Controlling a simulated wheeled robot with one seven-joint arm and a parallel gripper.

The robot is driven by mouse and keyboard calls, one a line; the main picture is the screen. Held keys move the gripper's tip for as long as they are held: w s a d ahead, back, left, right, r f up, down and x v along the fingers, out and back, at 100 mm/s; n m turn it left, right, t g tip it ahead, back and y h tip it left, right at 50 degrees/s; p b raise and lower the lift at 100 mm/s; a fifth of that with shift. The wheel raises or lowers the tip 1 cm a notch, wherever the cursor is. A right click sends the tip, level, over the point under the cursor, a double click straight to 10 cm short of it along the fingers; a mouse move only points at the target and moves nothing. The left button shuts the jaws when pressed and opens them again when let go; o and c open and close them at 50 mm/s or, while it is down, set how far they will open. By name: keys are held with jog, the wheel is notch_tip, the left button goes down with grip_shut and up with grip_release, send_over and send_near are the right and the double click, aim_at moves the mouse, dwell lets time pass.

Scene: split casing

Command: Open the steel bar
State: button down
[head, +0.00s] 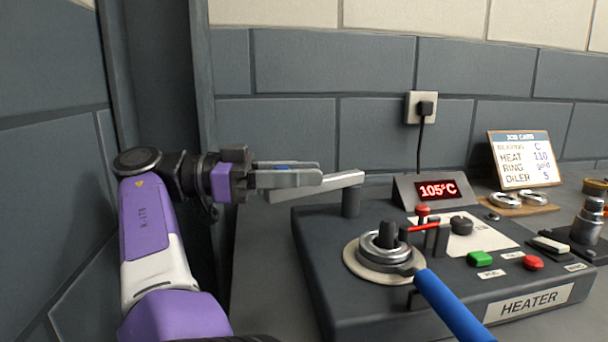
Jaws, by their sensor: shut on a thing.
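The steel bar (342,182) is a pale flat lever in the head view. It runs left from the top of a dark upright post (351,203) at the back left of the heater. My gripper (300,180) reaches in from the left and is shut on the bar's left part. The fingers hide some of the bar there. The bar points out past the heater's left edge, and its right end rests on the post.
The dark heater (345,300) carries metal rings (384,247), a red lever (424,226), buttons and a blue handle (450,305) at the front. A display (437,190) reads 105°C. A job card (524,158) stands at the back right. A wall lies behind.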

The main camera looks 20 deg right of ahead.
jog(key=shift+r, duration=0.1)
jog(key=c, duration=1.2)
grip_release()
jog(key=shift+o, duration=0.2)
notch_tip(320, 180, up, 20)
jog(key=p, duration=1.1)
